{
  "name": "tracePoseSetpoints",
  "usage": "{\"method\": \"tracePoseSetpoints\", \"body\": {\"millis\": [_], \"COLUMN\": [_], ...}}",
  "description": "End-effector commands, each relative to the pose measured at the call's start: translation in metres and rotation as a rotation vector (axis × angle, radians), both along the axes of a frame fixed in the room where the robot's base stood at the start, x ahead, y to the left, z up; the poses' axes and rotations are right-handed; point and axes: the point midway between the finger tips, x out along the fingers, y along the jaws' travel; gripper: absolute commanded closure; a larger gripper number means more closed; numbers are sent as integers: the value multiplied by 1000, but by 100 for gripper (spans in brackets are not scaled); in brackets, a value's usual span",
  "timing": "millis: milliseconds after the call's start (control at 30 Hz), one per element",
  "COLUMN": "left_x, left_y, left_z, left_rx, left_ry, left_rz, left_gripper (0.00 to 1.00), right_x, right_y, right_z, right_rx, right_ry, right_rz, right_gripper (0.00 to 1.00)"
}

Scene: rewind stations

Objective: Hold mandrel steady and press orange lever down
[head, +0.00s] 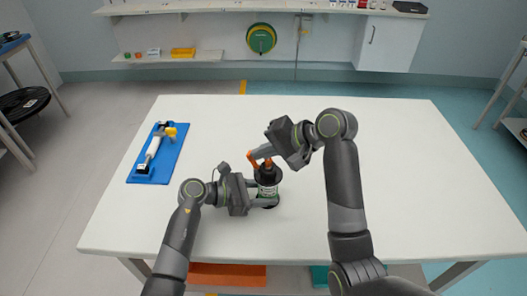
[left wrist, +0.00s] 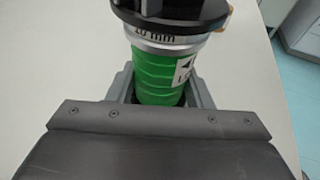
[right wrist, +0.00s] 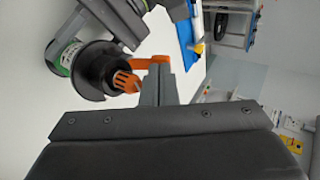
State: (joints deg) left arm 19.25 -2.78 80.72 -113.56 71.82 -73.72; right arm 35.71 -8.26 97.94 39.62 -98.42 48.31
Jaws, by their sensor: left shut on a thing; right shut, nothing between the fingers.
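The mandrel (head: 268,190) stands upright on the white table, with a green wound body, a metal ring and a black flange (right wrist: 92,72) on top. My left gripper (head: 268,196) is shut around its green body, which also shows in the left wrist view (left wrist: 158,75). The orange lever (right wrist: 146,62) sits at the mandrel's top, beside a ribbed orange part (right wrist: 125,82). My right gripper (right wrist: 163,68) is shut and empty, with its fingertips at the lever's end. I cannot tell whether they touch it. In the head view, the right gripper (head: 256,154) partly hides the lever (head: 251,161).
A blue tray (head: 165,172) with a white roller and a yellow part lies at the table's left. The table's right half (head: 410,170) is clear. A wall shelf (head: 210,55) and a green reel (head: 261,39) are at the back.

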Motion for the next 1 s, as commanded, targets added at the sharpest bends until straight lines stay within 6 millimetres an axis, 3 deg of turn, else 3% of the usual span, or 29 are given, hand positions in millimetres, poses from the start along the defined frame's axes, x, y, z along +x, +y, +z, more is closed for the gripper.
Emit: {"method": "tracePoseSetpoints", "body": {"millis": [1000], "left_x": [0], "left_y": [0], "left_z": [0], "left_rx": [1], "left_ry": [0], "left_rz": [0], "left_gripper": [67], "right_x": [4], "right_y": [15], "right_z": [2], "right_rx": [1], "right_ry": [0], "right_rz": [1], "right_gripper": [100]}}
